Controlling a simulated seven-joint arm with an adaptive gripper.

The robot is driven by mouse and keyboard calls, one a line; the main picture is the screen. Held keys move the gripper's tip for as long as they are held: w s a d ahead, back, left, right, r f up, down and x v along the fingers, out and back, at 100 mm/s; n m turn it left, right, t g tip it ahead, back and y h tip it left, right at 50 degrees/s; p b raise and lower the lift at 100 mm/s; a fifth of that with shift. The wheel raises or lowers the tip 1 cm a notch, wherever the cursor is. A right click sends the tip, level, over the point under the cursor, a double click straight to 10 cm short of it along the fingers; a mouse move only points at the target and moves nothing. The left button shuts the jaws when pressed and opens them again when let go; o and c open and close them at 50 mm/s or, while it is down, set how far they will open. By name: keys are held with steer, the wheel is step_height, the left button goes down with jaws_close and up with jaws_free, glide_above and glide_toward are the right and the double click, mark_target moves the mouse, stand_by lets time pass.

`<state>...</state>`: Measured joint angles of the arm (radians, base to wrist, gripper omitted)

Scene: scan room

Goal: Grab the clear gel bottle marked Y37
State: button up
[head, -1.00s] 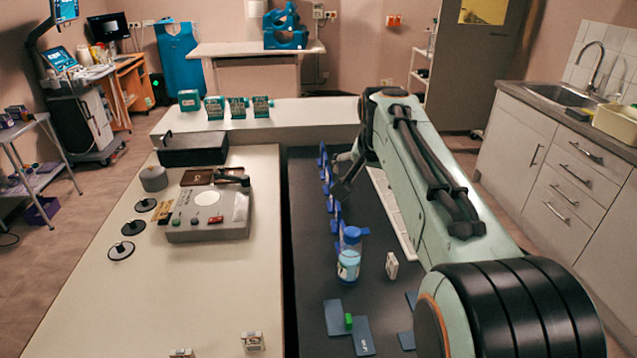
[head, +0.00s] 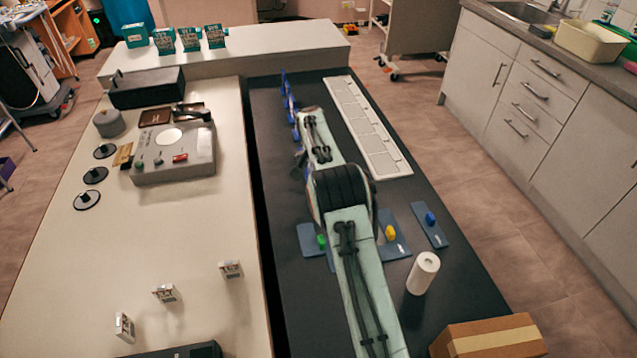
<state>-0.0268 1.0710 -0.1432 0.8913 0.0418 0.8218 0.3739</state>
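No clear gel bottle shows now, and no Y37 marking can be read. My arm covers much of the dark bench top (head: 270,215), including the area around the blue mats. My gripper (head: 299,162) shows only as a small dark part at the left of my forearm, low over the bench near a row of blue items (head: 289,103). Its fingertips are mostly hidden, so I cannot tell whether it is open or holds anything.
A white segmented strip (head: 368,130) lies right of my arm. Blue mats (head: 428,226), a white roll (head: 423,273) and a cardboard box (head: 487,338) are at the right. A grey device (head: 175,155) and small label blocks (head: 230,270) stand on the pale left table.

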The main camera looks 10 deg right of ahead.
steer(key=c, duration=1.3)
steer(key=shift+c, duration=0.2)
